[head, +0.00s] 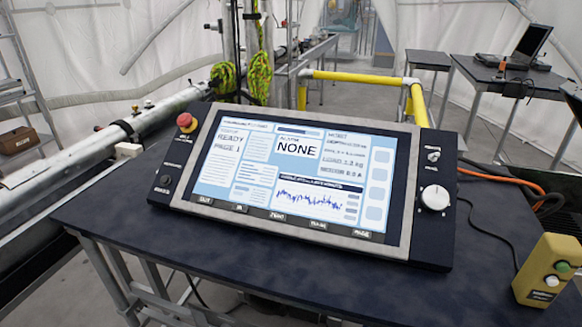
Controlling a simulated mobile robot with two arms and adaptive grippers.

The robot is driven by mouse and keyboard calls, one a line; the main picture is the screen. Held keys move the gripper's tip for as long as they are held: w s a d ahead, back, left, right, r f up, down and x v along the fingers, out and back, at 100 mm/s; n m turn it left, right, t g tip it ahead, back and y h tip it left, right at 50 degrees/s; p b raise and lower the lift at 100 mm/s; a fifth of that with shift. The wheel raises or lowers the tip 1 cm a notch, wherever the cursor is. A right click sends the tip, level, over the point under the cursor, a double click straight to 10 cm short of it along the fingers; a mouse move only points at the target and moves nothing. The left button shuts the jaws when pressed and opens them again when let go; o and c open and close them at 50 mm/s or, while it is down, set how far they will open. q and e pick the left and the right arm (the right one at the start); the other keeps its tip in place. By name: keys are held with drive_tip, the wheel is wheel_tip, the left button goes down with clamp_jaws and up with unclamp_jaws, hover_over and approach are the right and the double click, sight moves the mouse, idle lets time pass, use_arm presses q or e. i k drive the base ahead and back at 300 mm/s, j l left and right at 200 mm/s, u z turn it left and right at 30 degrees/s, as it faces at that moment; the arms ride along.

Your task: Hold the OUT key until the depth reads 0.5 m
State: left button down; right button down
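A control console (432,240) with a large lit screen (262,168) lies on a dark table, its screen tilted up. A row of dark keys runs along the screen's lower edge. The OUT key (205,199) is the leftmost of them, with the IN key (239,208) and ZERO key (277,216) to its right. The screen reads READY at left and NONE in a white box. A block of readings (346,152) at upper right seems to hold the depth line, but its figures are too blurred to read. Neither of my grippers is in view.
A red stop button (187,122) sits at the console's upper left and a white knob (434,198) at its right. A yellow button box (547,270) stands at the table's right edge. The dark table (330,285) is clear in front of the console. Yellow railing (352,77) stands behind.

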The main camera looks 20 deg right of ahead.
sight(202, 199)
drive_tip(key=i+j, duration=0.1)
drive_tip(key=j, duration=1)
drive_tip(key=i+j+z, duration=0.15)
drive_tip(key=j, duration=1)
